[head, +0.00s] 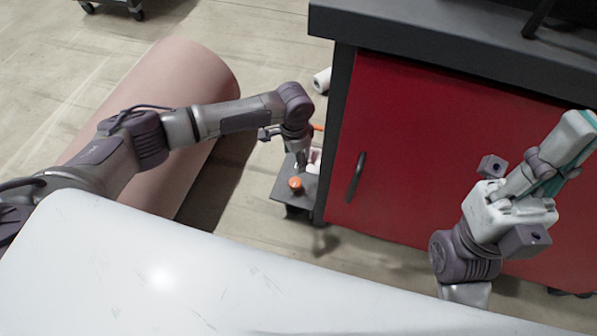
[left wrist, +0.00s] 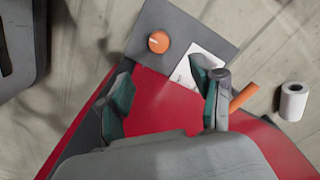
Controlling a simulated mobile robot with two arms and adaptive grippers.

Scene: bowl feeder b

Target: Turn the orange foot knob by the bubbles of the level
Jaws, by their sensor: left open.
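The orange foot knob (head: 296,184) is a small round cap on a grey plate (head: 283,191) that juts out low beside the red cabinet. In the left wrist view the knob (left wrist: 158,42) shows a pale mark on its top. My left gripper (left wrist: 165,95) is open, its teal-padded fingers apart and empty; the knob appears beyond the fingertips, not between them. A white flat piece (left wrist: 186,73) on the plate is partly behind a finger; I cannot tell if it is the level, and no bubbles are readable. My right gripper (head: 568,150) is raised at the right, away from the knob.
The red cabinet (head: 430,140) with a dark handle (head: 356,177) stands right beside the plate. An orange cylinder (left wrist: 243,96) and a white roll (left wrist: 293,101) are nearby. A large pink cylinder (head: 190,80) lies behind my left arm. Open floor shows left of the plate.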

